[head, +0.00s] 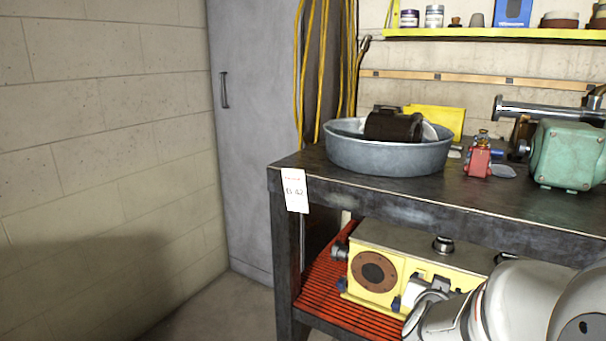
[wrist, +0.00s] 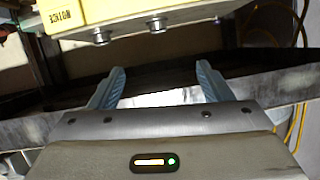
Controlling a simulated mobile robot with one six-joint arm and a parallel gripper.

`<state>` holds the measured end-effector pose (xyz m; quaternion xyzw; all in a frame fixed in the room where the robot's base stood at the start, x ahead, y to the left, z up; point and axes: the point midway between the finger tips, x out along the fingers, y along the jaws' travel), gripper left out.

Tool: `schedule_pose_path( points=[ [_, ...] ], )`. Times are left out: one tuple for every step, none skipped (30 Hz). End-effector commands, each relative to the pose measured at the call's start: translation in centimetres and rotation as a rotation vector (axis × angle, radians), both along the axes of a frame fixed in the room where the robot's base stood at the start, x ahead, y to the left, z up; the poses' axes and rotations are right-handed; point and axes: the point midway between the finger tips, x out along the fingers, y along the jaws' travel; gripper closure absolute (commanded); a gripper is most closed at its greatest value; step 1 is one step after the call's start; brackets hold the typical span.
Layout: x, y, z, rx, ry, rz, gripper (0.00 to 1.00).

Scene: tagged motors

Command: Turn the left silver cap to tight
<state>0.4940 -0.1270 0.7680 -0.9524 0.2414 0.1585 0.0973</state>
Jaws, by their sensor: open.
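A yellow tagged motor unit (head: 400,262) sits on the lower shelf, with a round brown plate on its front. The left silver cap (head: 443,244) stands on its grey top. Another silver cap (head: 505,257) is farther right, partly hidden by my arm. In the wrist view, a yellow body (wrist: 125,12) with a notice label shows at the top, with two silver caps (wrist: 101,37) on its edge; I cannot tell which is the left one. My gripper (wrist: 158,80) is open, its fingers apart and empty, pointing towards this body without touching the caps.
The lower shelf (head: 325,285) is red and slatted, under a dark workbench (head: 400,195). On the bench are a grey basin (head: 385,155), a small red part (head: 478,160) and a green motor (head: 565,155). Bench legs and top enclose the space. The floor at left is clear.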

Motion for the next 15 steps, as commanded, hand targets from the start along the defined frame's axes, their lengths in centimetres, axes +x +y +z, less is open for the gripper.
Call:
schedule_pose_path(
  points=[
    [0.0, 1.5, 3.5, 0.028, 0.030, 0.056, 0.28],
    [-0.1, 2.4, 4.3, 0.046, 0.055, 0.088, 0.28],
    [-0.4, 3.5, 5.3, 0.067, 0.089, 0.129, 0.28],
    [-0.6, 4.3, 6.1, 0.081, 0.115, 0.161, 0.28],
    [-0.9, 5.1, 6.9, 0.096, 0.143, 0.190, 0.28],
    [-1.3, 6.2, 7.9, 0.111, 0.180, 0.228, 0.28],
    [-1.7, 6.9, 8.7, 0.124, 0.210, 0.255, 0.28],
    [-2.1, 7.6, 9.5, 0.133, 0.238, 0.282, 0.28],
    [-2.8, 8.5, 10.5, 0.147, 0.279, 0.317, 0.28],
    [-3.3, 9.2, 11.3, 0.157, 0.310, 0.343, 0.28],
    [-3.9, 9.9, 12.1, 0.164, 0.337, 0.373, 0.28],
    [-4.8, 10.4, 13.1, 0.168, 0.390, 0.387, 0.28],
    [-5.5, 10.8, 13.9, 0.172, 0.425, 0.403, 0.28],
    [-6.2, 11.3, 14.7, 0.175, 0.460, 0.423, 0.28],
    [-7.2, 11.9, 15.8, 0.180, 0.506, 0.448, 0.28]
  ],
)
